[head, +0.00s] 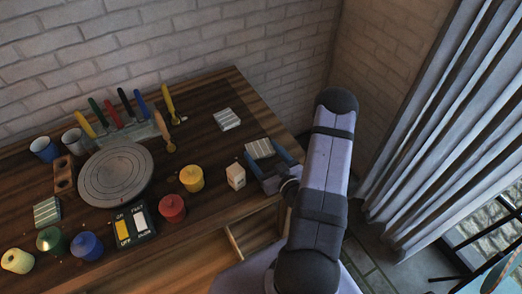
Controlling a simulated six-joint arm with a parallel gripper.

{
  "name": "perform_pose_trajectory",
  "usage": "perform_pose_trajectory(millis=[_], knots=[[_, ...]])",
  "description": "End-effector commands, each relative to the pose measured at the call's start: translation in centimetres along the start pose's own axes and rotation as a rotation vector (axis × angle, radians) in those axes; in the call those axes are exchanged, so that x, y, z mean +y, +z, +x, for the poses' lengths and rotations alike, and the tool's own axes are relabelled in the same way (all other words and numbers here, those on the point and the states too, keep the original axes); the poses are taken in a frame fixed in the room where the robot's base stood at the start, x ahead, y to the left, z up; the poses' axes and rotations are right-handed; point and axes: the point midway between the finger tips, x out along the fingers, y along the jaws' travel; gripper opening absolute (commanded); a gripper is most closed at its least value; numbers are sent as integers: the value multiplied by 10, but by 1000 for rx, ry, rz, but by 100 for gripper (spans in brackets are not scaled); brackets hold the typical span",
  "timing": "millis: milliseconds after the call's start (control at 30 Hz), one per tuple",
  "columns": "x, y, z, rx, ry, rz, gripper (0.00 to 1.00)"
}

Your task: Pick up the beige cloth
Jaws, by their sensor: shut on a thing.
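A pale beige, striped cloth (259,148) lies at the right part of the table, at the fingertips of my gripper (267,158). My gripper's two blue fingers stand on either side of the cloth's near part and are shut on it. I cannot tell whether the cloth is lifted off the table. A second pale striped cloth (227,119) lies farther back and to the left. A third striped, greenish-grey cloth (47,212) lies at the far left.
A small cream carton (236,176) and a yellow pot (192,178) stand left of my gripper. A red pot (172,208), a switch box (133,224) and a round grey turntable (116,173) are further left. Brushes (125,102) stand in a holder behind.

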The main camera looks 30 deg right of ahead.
Motion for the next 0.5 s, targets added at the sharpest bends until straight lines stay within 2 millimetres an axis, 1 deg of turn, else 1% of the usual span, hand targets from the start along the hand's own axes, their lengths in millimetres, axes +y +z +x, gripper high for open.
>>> perform_pose_trajectory(millis=[267,367,500], knots=[[0,-7,-1,2,0,-2,48],[0,-14,-2,2,0,-2,48],[0,-28,-4,2,1,-3,48]])
